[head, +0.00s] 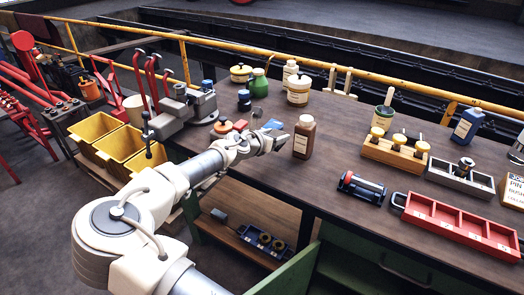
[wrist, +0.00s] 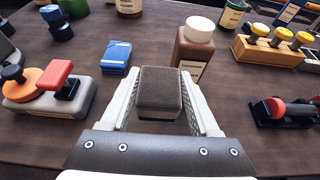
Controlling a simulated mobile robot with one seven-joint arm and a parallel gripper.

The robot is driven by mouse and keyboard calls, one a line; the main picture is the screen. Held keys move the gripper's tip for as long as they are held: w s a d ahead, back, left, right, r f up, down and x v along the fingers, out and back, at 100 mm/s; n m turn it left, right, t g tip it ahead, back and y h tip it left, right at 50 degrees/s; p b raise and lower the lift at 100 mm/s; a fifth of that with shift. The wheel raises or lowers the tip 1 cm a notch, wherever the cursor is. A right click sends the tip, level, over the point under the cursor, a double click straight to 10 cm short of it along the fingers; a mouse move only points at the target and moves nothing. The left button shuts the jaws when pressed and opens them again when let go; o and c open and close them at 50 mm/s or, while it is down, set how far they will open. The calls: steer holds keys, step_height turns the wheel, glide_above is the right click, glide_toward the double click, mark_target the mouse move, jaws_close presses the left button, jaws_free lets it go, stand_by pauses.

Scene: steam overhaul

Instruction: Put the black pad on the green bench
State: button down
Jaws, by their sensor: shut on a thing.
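My gripper (wrist: 159,78) is shut on a small block-like pad (wrist: 160,86) with a dark grey-brown top and a black lower edge. The pad sits between the two pale fingers, over the bench top. In the head view my gripper (head: 277,139) reaches over the near left part of the bench; the pad is hard to make out there. The bench (head: 335,175) has a dark brown wooden top on a green frame with a shelf below. I cannot tell whether the pad touches the top.
Left of the pad are a blue box (wrist: 117,57) and a grey block with orange and red knobs (wrist: 50,92). A brown bottle (head: 304,138) stands close right. Farther right are a wooden holder (head: 395,154), a dark cylinder tool (head: 361,188) and a red tray (head: 460,222).

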steer(key=a+f, duration=0.1)
steer(key=a, duration=0.1)
steer(key=w+a+f, duration=0.1)
steer(key=a, duration=0.1)
steer(key=w+a+f, duration=0.1)
steer(key=a+f, duration=0.1)
steer(key=shift+a, duration=0.15)
steer(key=shift+a+f, duration=0.1)
steer(key=shift+f, duration=0.05)
steer(key=shift+f+b, duration=0.4)
steer(key=shift+f, duration=1.5)
steer(key=shift+f, duration=0.2)
steer(key=shift+c, duration=0.6)
jaws_free()
steer(key=shift+r, duration=0.1)
